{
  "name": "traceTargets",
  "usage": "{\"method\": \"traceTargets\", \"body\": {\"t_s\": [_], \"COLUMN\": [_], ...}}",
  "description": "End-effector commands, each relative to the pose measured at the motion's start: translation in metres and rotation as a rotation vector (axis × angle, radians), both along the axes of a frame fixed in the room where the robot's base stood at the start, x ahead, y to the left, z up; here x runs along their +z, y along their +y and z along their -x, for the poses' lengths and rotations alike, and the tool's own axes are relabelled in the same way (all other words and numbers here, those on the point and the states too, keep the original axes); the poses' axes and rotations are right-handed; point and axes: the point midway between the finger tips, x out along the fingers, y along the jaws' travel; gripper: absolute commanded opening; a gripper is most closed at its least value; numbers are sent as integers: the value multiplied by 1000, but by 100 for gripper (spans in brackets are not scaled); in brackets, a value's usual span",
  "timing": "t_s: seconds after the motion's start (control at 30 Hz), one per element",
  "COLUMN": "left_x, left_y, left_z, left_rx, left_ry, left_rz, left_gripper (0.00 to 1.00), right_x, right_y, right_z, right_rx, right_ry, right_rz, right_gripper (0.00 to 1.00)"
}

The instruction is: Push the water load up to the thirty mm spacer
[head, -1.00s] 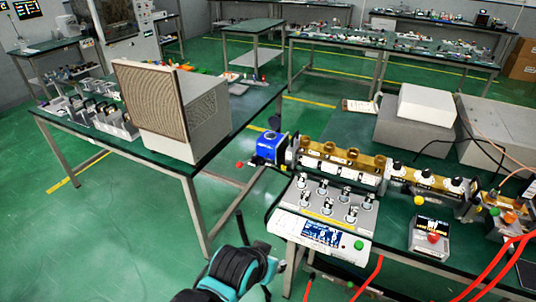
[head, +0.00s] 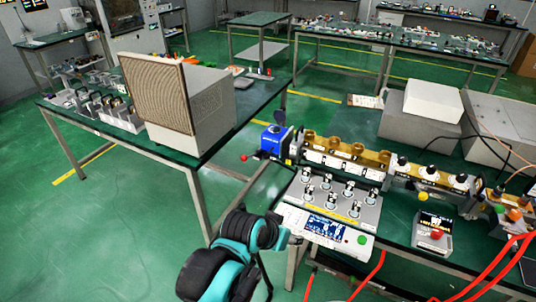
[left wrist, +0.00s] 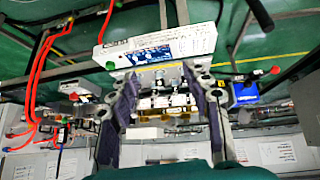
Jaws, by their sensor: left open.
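The blue box-shaped unit, which looks like the water load (head: 274,141), sits at the left end of the brass waveguide line (head: 346,153) on the right-hand bench. It also shows in the left wrist view (left wrist: 243,93), to the right of my fingers and apart from them. I cannot make out the thirty mm spacer separately. My left arm rises from the bottom of the head view, in front of the bench. In the left wrist view my left gripper (left wrist: 166,95) is open, with nothing seen held between its two dark-padded fingers. My right gripper is not in view.
A grey panel with several knobs and a display (head: 325,227) stands at the bench's front left, before the waveguide. A small box with a red button (head: 433,232) stands right of it. Grey boxes (head: 425,120) stand behind. A large grilled box (head: 177,104) is on the left table.

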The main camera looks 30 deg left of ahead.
Motion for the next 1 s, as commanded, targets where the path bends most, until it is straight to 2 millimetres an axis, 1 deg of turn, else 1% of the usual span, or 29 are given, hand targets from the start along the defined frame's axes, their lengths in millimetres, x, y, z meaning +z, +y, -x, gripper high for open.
{"method": "traceTargets", "body": {"t_s": [0.03, 0.07, 0.1, 0.17, 0.2, 0.27, 0.3, 0.37, 0.4, 0.47, 0.5, 0.57, 0.6, 0.67, 0.7, 0.77, 0.8, 0.9, 1.0], "left_x": [7, 9, 13, 16, 17, 18, 18, 16, 14, 9, 5, -3, -9, -19, -27, -41, -50, -74, -95], "left_y": [2, 2, 3, 7, 11, 18, 25, 36, 45, 60, 71, 89, 102, 124, 139, 162, 177, 214, 243], "left_z": [-25, -38, -56, -84, -103, -130, -148, -175, -192, -216, -231, -253, -266, -283, -293, -305, -312, -321, -323], "left_rx": [-11, -21, -34, -52, -63, -78, -86, -97, -101, -106, -108, -110, -109, -104, -99, -89, -82, -57, -34], "left_ry": [-16, -29, -48, -81, -104, -143, -171, -216, -248, -299, -334, -388, -426, -484, -525, -585, -625, -721, -798], "left_rz": [28, 45, 69, 100, 120, 149, 165, 189, 202, 222, 231, 244, 251, 257, 261, 261, 260, 251, 237], "left_gripper": [49, 49, 49, 49, 49, 49, 49, 49, 49, 49, 49, 49, 49, 49, 49, 49, 49, 49, 49], "right_x": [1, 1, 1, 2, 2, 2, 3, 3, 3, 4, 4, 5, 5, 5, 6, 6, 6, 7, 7], "right_y": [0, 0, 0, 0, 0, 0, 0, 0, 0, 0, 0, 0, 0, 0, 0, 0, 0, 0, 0], "right_z": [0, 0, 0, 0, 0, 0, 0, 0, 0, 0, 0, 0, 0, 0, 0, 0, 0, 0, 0], "right_rx": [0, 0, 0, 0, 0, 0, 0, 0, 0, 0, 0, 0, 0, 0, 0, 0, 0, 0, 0], "right_ry": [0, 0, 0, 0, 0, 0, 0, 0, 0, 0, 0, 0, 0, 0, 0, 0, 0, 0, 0], "right_rz": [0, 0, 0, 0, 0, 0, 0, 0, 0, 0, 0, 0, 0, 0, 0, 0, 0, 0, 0], "right_gripper": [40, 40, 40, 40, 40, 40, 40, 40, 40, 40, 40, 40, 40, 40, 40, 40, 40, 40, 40]}}
